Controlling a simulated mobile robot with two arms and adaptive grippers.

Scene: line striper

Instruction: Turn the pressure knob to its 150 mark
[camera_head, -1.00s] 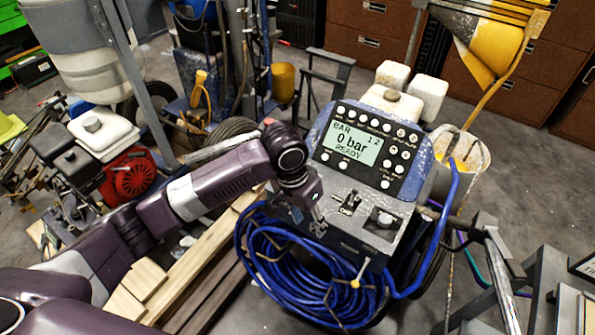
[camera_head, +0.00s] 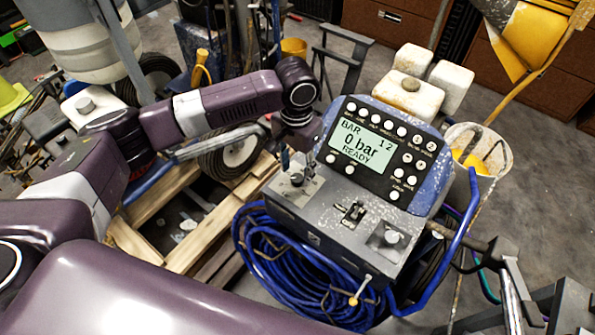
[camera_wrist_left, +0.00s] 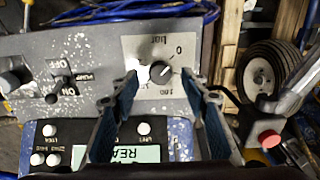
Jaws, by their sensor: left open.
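The pressure knob (camera_head: 297,180) is a small dark knob on a pale plate at the left of the striper's grey control panel. In the left wrist view the knob (camera_wrist_left: 160,70) is seen close up, with a 0 mark and printed lettering around it; I cannot tell exactly where its pointer stands. My left gripper (camera_head: 297,158) is at the knob's far side. In the left wrist view its open fingers (camera_wrist_left: 163,88) are on either side of the knob, with no clear contact. The display (camera_head: 360,147) reads 0 bar, READY. My right gripper is not in view.
The pump switch (camera_head: 353,213) with ON and OFF labels and another knob (camera_head: 391,237) are to the right on the panel. A blue hose coil (camera_head: 290,265) hangs in front. Wooden planks (camera_head: 200,235) lie at the left. A bucket (camera_head: 490,150) stands at the right.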

